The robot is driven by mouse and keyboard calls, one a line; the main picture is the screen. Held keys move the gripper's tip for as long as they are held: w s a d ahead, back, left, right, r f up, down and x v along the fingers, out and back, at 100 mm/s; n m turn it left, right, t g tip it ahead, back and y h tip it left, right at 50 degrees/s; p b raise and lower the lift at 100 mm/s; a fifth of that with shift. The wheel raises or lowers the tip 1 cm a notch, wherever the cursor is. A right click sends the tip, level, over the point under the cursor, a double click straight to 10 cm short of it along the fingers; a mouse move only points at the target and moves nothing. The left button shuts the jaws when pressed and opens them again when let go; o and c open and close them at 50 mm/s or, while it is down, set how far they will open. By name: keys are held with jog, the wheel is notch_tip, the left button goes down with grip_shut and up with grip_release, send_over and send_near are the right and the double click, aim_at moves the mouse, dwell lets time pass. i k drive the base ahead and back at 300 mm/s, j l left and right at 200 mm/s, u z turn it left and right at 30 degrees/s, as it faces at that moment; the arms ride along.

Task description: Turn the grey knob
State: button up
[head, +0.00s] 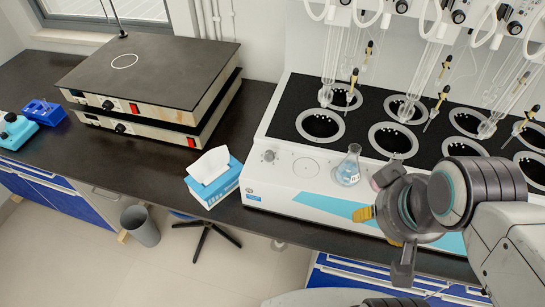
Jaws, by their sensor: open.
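A small grey knob (269,156) sits on the white front panel of the multi distiller (305,182), near its left end. It is left of a round disc on the same panel. Nothing covers it. My gripper (378,226) is in front of the right part of the distiller, well to the right of the knob and apart from it. It is open and I see nothing held in it. Its fingers are partly hidden by my own wrist.
A conical flask (349,166) stands on the distiller's front panel between the knob and my gripper. A blue tissue box (213,182) is left of the distiller. Stacked hotplates (150,77) stand further left. Glassware hangs above the distiller's wells.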

aim_at(269, 154)
jog(key=i+j+u, duration=0.1)
jog(key=j+u, duration=0.2)
jog(key=u, duration=0.15)
jog(key=i+j+u, duration=0.15)
jog(key=u, duration=0.35)
jog(key=i+j+u, duration=0.2)
jog(key=u, duration=0.25)
jog(key=i+j+u, duration=0.2)
jog(key=u, duration=0.3)
jog(key=i+u, duration=0.25)
jog(key=u, duration=0.2)
